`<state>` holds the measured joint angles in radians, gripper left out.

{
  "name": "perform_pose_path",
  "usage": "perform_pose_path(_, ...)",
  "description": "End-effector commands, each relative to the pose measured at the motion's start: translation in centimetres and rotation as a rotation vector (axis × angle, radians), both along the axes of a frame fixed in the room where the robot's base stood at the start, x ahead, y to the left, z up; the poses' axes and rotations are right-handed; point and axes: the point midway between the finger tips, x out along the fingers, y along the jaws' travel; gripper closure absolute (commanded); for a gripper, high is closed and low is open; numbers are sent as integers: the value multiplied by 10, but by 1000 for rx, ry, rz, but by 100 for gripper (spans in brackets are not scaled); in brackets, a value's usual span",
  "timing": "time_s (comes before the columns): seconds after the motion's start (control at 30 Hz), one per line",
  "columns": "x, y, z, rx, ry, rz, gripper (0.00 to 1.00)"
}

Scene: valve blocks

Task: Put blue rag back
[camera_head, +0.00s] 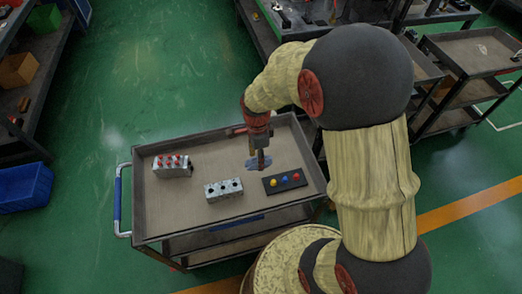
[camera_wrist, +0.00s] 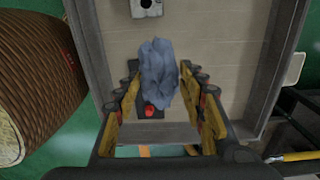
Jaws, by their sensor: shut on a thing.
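My gripper (camera_head: 261,160) is over the right part of the cart's tray, pointing down. The crumpled blue rag (camera_head: 254,164) shows at its fingertips, partly hidden by the fingers. In the wrist view the rag (camera_wrist: 157,75) bunches up between the fingers of my gripper (camera_wrist: 159,95), which are shut on it. The rag covers most of a dark plate (camera_wrist: 149,131) there, with one red knob beside it. Whether the rag touches the tray is hard to tell.
On the cart tray (camera_head: 200,215) stand a block with red knobs (camera_head: 172,166), a grey block with dark holes (camera_head: 223,189) and a dark plate with yellow, blue and red knobs (camera_head: 285,181). A blue crate (camera_head: 25,187) stands on the floor at left.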

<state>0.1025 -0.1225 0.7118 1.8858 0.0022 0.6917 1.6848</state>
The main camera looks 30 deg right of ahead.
Motion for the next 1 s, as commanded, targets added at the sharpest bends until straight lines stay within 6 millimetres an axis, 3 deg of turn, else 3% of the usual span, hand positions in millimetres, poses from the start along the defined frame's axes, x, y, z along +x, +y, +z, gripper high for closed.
perform_pose_path(0.17, 17, -11, -12, 0, 2, -24, 91)
perform_pose_path(0.47, 75, -45, -43, 0, 1, -22, 91)
perform_pose_path(0.6, 93, -55, -67, 0, 3, -20, 91)
perform_pose_path(0.73, 106, -62, -83, 0, 1, -20, 91)
perform_pose_path(1.0, 117, -68, -96, 0, 0, -19, 91)
